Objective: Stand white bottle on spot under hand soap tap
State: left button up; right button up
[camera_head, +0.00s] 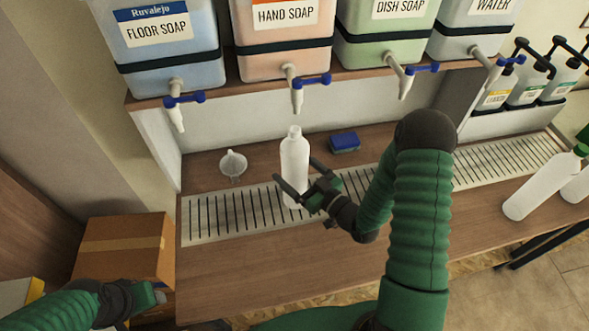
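The white bottle (295,160) stands upright with its open neck up, its base at the slotted drain strip (240,210). It is below the hand soap tap (297,92), which has a blue handle and hangs from the pink HAND SOAP drum (285,50). A clear gap separates neck and nozzle. My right gripper (294,170) is low at the bottle, its dark fingers spread on either side; one finger crosses in front of the lower bottle. The fingers look wider apart than the bottle. My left gripper (158,294) is at the lower left, away from the bottle; its fingers are unclear.
A funnel (233,163) and a blue sponge (344,141) lie on the wooden counter (250,268) near the bottle. FLOOR SOAP, DISH SOAP and WATER drums line the shelf. Another white bottle (540,188) lies tilted at the right. A cardboard box (122,247) is at the left.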

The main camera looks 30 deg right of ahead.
jog(key=shift+s+d+r, duration=0.1)
jog(key=shift+s+d, duration=0.05)
jog(key=shift+d, duration=0.2)
jog(key=v, duration=1.1)
jog(key=w+f+g+h, duration=0.1)
jog(key=f+g, duration=0.1)
jog(key=w+f+g+h, duration=0.1)
jog(key=f+g, duration=0.1)
jog(key=g, duration=0.1)
jog(key=w+f+n+g+h, duration=0.1)
jog(key=w+f+g, duration=0.1)
jog(key=shift+w+g+h, duration=0.15)
jog(key=shift+g+h, duration=0.15)
jog(key=shift+h, duration=0.1)
jog(key=s+a+r+m+g+h, duration=0.1)
jog(key=s+a+r+m+g, duration=0.3)
jog(key=s+a+g, duration=0.3)
jog(key=s+a, duration=0.2)
jog(key=s, duration=0.1)
jog(key=shift+s+r, duration=0.25)
jog(key=shift+r, duration=0.15)
